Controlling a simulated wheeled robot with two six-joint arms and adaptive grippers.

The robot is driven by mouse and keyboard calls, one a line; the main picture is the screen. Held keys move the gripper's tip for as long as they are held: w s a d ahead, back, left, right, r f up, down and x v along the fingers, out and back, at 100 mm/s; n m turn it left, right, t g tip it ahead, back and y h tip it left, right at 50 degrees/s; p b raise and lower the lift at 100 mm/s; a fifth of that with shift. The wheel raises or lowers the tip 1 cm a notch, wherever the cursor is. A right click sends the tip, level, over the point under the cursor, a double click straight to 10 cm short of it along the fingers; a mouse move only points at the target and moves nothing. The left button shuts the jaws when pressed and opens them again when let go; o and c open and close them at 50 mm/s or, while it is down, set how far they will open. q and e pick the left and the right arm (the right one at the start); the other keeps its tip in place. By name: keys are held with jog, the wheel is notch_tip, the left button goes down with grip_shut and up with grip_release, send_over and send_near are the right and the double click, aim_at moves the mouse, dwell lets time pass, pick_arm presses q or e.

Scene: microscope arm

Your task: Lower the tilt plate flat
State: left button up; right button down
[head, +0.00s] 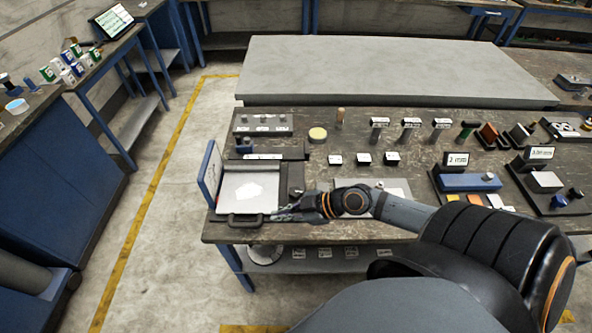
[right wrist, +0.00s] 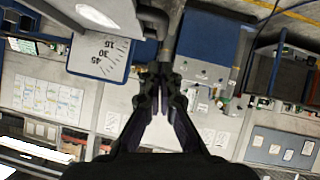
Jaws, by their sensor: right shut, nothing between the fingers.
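The tilt plate (head: 241,183) is a light grey square with a white patch, at the left end of the workbench. Its tilt angle is hard to judge. A dark handle (head: 244,222) is at its front edge. A blue-edged scale board (head: 210,172) stands upright to its left; in the right wrist view the board (right wrist: 100,50) shows 15, 30 and 45. My right gripper (head: 280,215) is shut and empty, pointing left close to the handle's right end. In the right wrist view its fingertips (right wrist: 160,72) are together; contact with the handle is unclear. My left gripper is out of view.
The workbench (head: 225,230) holds a round yellow disc (head: 318,134), several small labelled blocks, and a blue block (head: 470,182) on a dark base at right. A large grey slab (head: 390,70) lies behind. Open floor (head: 150,240) is at left.

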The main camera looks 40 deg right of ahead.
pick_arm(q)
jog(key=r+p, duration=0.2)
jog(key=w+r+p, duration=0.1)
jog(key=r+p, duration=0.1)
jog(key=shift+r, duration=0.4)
pick_arm(e)
jog(key=v, duration=0.5)
